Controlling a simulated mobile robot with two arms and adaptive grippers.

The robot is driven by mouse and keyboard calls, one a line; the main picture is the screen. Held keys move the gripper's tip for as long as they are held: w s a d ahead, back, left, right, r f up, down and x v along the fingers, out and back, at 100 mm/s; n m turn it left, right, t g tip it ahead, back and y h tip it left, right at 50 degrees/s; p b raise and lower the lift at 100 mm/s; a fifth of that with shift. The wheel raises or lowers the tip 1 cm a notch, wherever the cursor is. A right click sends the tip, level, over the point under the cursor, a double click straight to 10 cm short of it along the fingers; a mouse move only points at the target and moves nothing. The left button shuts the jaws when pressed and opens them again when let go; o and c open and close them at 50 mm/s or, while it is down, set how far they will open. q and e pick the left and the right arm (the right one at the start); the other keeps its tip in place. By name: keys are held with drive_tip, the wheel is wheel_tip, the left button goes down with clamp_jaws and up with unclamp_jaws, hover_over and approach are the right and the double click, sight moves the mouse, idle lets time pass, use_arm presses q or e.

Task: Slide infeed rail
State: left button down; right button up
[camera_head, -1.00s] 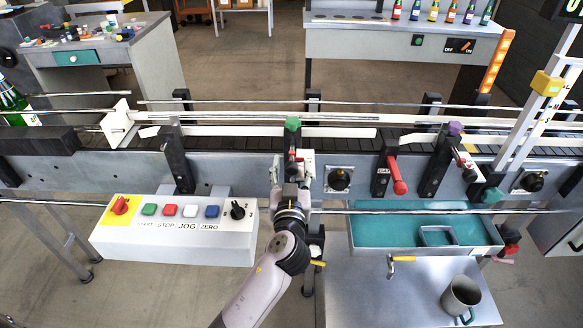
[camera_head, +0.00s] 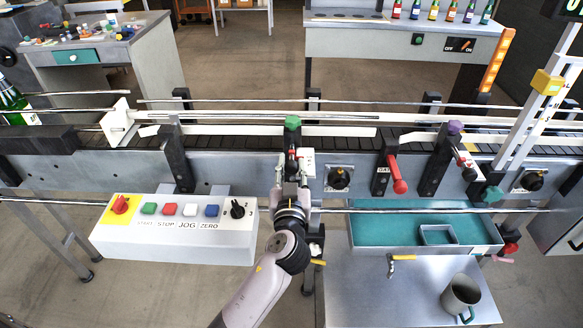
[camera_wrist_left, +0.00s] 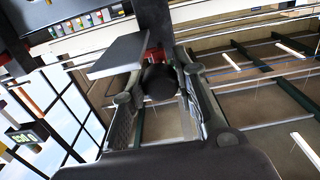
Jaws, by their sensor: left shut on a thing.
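The infeed rail (camera_head: 270,131) is a long pale strip beside the dark conveyor belt. A black bracket with a green knob (camera_head: 292,123) stands at its near side. My left gripper (camera_head: 291,177) is below that knob, at the front of the conveyor. Its fingers are shut on a dark round handle, which shows between them in the left wrist view (camera_wrist_left: 159,82). A red part lies just beyond the handle. In the head view the gripper hides most of the handle. My right gripper is not in view.
A button box (camera_head: 175,228) stands left of my left arm. Right of it are a red-handled lever (camera_head: 398,185), a bracket with a purple knob (camera_head: 455,128) and a teal-lined tray (camera_head: 385,230). A grey mug (camera_head: 460,297) stands on the lower metal table (camera_head: 350,290).

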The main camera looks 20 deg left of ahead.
use_arm(q)
drive_tip(key=shift+s+d+f+b, duration=0.2)
drive_tip(key=shift+s+f+b, duration=0.1)
drive_tip(key=shift+s+b, duration=0.3)
drive_tip(key=shift+s+d, duration=0.1)
drive_tip(key=shift+s, duration=0.3)
drive_tip(key=shift+s+r, duration=0.25)
drive_tip(key=shift+r, duration=0.05)
drive_tip(key=c, duration=1.2)
unclamp_jaws()
drive_tip(key=shift+c, duration=0.2)
drive_tip(key=v, duration=1.2)
